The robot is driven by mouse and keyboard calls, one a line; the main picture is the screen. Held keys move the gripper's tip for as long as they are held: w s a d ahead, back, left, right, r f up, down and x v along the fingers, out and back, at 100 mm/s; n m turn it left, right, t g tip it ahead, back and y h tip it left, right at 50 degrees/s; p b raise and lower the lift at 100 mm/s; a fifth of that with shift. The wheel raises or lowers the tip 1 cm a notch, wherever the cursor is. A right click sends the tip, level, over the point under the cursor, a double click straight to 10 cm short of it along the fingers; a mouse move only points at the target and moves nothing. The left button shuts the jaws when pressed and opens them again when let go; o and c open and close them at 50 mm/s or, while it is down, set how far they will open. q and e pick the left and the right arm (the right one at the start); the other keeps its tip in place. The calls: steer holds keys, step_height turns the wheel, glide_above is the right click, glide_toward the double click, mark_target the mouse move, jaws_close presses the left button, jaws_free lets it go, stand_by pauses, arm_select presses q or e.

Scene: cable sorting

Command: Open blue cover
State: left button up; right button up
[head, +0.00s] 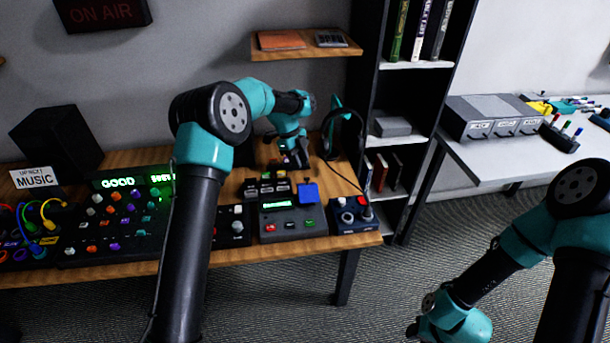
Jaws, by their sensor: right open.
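The blue cover (308,193) is a small square flap at the back right of a grey control box (290,222) with a green display. I cannot tell from here whether it lies shut or is tilted up. My left gripper (299,160) hangs over the desk behind the cover, a little above it in the picture and apart from it. Its fingers are small and dark, so whether they are open is unclear. My right arm (480,285) reaches in at the lower right, and its gripper is cut off by the bottom edge.
Small dark switches (266,188) stand behind the box. A dark box with a red button (363,200) sits to its right, a knob panel (115,215) to its left. Headphones (343,130) on a stand and a black shelf (408,130) are at the back right.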

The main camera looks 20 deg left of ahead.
mark_target(307, 189)
arm_select(q)
steer(key=x, duration=0.6)
steer(key=shift+d+f, duration=0.1)
jaws_close()
